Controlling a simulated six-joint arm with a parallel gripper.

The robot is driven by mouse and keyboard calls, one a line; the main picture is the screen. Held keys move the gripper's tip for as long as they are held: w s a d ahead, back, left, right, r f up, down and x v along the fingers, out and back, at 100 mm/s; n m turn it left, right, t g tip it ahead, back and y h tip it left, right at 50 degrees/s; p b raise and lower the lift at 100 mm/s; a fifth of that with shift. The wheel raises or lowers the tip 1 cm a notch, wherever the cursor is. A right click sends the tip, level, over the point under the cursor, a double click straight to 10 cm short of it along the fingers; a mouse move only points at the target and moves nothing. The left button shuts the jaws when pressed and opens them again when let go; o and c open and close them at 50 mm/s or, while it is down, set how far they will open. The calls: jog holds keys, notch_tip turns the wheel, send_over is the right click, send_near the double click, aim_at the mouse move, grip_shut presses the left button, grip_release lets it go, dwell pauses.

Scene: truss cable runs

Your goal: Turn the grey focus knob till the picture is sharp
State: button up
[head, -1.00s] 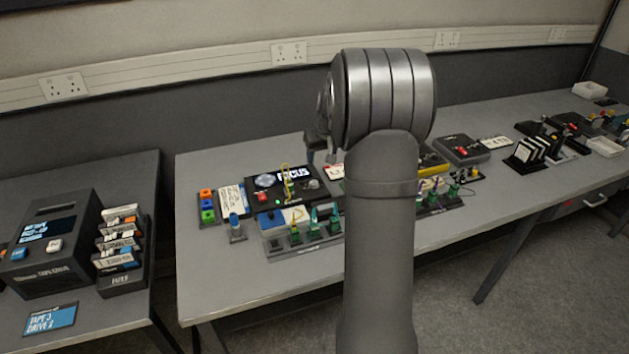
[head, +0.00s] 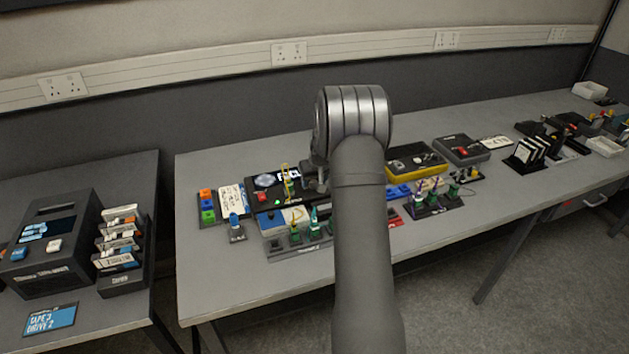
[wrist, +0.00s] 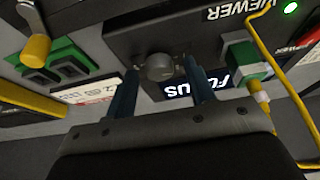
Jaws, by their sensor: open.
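The grey focus knob (wrist: 159,67) is a round knob on the dark viewer box (wrist: 135,38), seen in the wrist view. My gripper (wrist: 160,70) is open, with one finger on each side of the knob; I cannot tell whether they touch it. The lit screen (wrist: 179,88) shows white letters upside down, partly hidden by the right finger. In the head view my gripper (head: 314,184) is over the right end of the viewer box and hides the knob.
A yellow cable (wrist: 292,92) runs from a green plug (wrist: 248,58) close to the right finger. In the head view a row of green plugs (head: 314,222) stands in front of the viewer. A yellow box (head: 415,160) lies right of my arm. The table's front left is clear.

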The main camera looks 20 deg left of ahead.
jog(key=c, duration=1)
